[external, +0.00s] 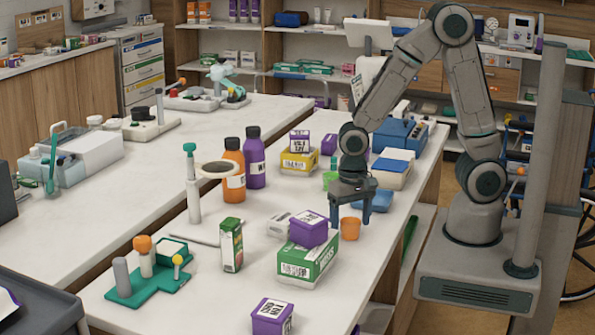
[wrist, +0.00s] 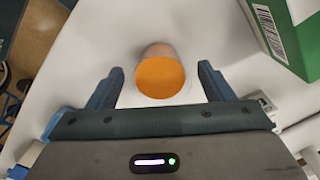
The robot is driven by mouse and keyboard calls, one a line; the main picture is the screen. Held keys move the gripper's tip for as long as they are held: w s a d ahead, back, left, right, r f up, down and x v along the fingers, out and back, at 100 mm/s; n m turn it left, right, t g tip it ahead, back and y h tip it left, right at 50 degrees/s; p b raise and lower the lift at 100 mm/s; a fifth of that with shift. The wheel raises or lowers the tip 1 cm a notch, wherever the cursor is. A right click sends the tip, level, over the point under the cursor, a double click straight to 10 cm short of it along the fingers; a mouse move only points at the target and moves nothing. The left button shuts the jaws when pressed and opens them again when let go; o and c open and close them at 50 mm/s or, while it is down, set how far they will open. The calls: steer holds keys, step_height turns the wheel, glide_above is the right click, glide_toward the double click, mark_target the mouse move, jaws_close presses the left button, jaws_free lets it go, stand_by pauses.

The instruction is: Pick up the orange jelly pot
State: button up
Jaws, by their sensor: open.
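The orange jelly pot (external: 350,229) is a small open-topped cup standing on the white counter near its right edge. In the wrist view the pot (wrist: 160,78) is seen from above, with its orange top facing the camera. My gripper (external: 364,219) is open, with its fingers pointing down just above and behind the pot in the external view. In the wrist view my gripper (wrist: 161,78) has one finger on each side of the pot, with a gap on both sides. Nothing is held.
A green and white box (external: 307,262) with a purple box (external: 309,229) on top stands left of the pot. The counter in front of the pot is clear.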

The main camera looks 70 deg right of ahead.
steer(key=c, duration=1)
steer(key=shift+r, duration=0.1)
